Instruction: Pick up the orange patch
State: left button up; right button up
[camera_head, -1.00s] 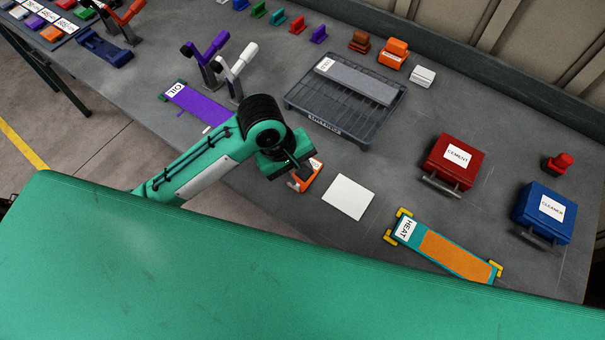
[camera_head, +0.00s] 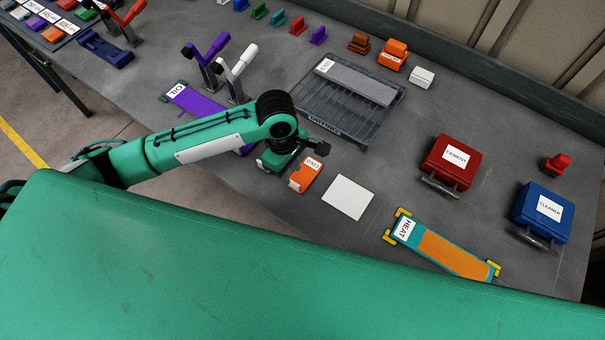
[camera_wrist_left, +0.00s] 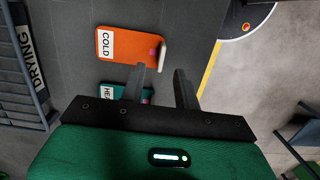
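The orange patch (camera_head: 306,173), with a white COLD label, lies on the grey table left of a white square; it also shows in the left wrist view (camera_wrist_left: 130,45), where a pale tab stands at its right end. My left gripper (camera_wrist_left: 160,75) is open and empty, its fingers apart. In the head view it hangs just to the left of the orange patch, and its fingertips are hidden. In the wrist view a teal patch (camera_wrist_left: 116,92) with a partly hidden label lies beside the fingers, and the orange patch lies beyond it. My right gripper is not in view.
A white square (camera_head: 347,197) lies right of the orange patch. A drying rack (camera_head: 340,131) stands behind. A teal and orange HEAT strip (camera_head: 445,251), a red CEMENT box (camera_head: 440,162) and a blue CLEANER box (camera_head: 528,213) are to the right. Purple OIL strip (camera_head: 190,99) lies left.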

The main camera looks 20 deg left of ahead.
aim_at(293, 182)
pick_arm(q)
jog(key=shift+s+d+f, duration=0.1)
jog(key=shift+f, duration=0.45)
jog(key=shift+s+d+f+p, duration=0.15)
jog(key=shift+f+p, duration=0.25)
jog(key=shift+f, duration=0.75)
jog(key=shift+d+f+p, duration=0.15)
jog(key=shift+f+p, duration=0.25)
jog(key=shift+f, duration=0.75)
grip_shut()
